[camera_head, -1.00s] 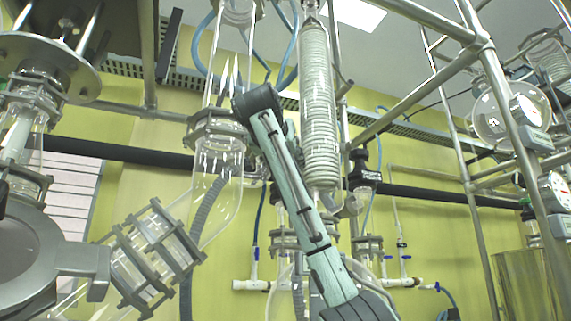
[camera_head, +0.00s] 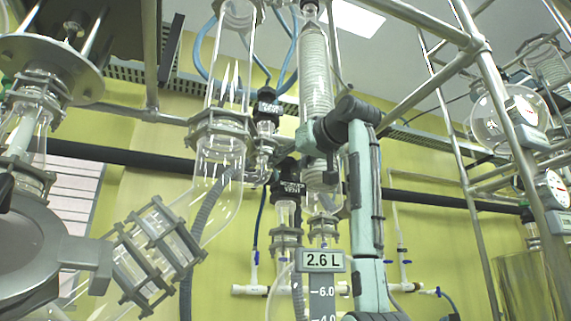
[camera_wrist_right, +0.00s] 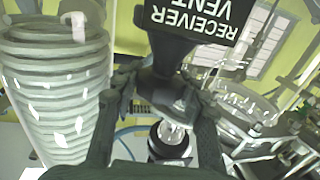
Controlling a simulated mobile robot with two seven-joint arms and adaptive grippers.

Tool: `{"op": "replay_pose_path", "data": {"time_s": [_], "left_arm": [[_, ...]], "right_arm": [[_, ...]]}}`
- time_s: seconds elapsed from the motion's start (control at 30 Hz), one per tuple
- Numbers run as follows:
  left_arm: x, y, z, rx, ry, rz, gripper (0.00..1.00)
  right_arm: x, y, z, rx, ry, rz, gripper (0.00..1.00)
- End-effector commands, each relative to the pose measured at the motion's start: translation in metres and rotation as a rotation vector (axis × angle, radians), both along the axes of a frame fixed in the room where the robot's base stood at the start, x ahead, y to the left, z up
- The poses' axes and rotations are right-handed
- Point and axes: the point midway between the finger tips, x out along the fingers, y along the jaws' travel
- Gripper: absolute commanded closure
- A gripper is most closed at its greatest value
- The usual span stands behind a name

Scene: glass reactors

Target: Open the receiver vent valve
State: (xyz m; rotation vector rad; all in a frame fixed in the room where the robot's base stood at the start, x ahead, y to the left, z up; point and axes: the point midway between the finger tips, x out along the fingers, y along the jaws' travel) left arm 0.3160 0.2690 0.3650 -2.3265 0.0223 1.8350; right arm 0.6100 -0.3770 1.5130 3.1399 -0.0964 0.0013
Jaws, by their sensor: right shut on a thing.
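The receiver vent valve is a black knob with a white-lettered label (camera_head: 291,187) on a glass neck, left of the coiled glass condenser in the head view. In the right wrist view its label (camera_wrist_right: 200,18) reads RECEIVER VENT upside down, above the black valve body (camera_wrist_right: 172,52). My right gripper (camera_wrist_right: 155,115) has its dark fingers on either side of the valve and is shut on it. In the head view the right gripper (camera_head: 306,150) reaches in from the right, its fingertips partly lost against the dark valve. Whether the valve is turned cannot be told. My left gripper is out of view.
Another black-capped valve (camera_head: 267,100) stands up and to the left. The coiled condenser (camera_head: 316,75) is close behind my right arm. A 2.6 L level display (camera_head: 323,261) is below. Metal frame poles (camera_head: 500,100) stand to the right.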

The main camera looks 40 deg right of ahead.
Motion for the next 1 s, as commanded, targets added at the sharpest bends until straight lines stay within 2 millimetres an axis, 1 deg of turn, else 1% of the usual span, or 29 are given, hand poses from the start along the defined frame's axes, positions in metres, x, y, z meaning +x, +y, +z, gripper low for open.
{"op": "replay_pose_path", "data": {"time_s": [0.03, 0.07, 0.17, 0.47, 0.57, 0.67, 0.8, 0.9, 1.0], "left_arm": [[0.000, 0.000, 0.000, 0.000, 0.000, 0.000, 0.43], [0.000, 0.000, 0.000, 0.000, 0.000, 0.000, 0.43], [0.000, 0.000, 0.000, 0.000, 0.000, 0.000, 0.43], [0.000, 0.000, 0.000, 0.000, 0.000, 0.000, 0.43], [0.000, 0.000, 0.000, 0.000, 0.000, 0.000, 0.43], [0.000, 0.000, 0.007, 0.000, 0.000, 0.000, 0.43], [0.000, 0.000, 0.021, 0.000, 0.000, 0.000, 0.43], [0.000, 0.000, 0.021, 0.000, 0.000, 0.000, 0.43], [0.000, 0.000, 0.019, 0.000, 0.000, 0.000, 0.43]], "right_arm": [[0.000, 0.000, 0.000, -0.002, 0.001, -0.001, 0.84], [0.000, 0.000, 0.000, -0.002, 0.001, -0.002, 0.55], [0.000, 0.000, 0.000, -0.001, 0.001, -0.002, 0.43], [0.001, 0.001, 0.000, -0.002, 0.002, -0.022, 0.43], [0.001, 0.003, 0.000, -0.008, 0.001, -0.132, 0.43], [0.002, 0.004, 0.002, -0.008, 0.003, -0.302, 0.43], [0.002, 0.003, 0.005, -0.005, 0.003, -0.531, 0.43], [0.001, 0.003, 0.001, -0.003, 0.001, -0.658, 0.43], [0.001, 0.001, -0.001, 0.000, 0.002, -0.726, 0.43]]}}
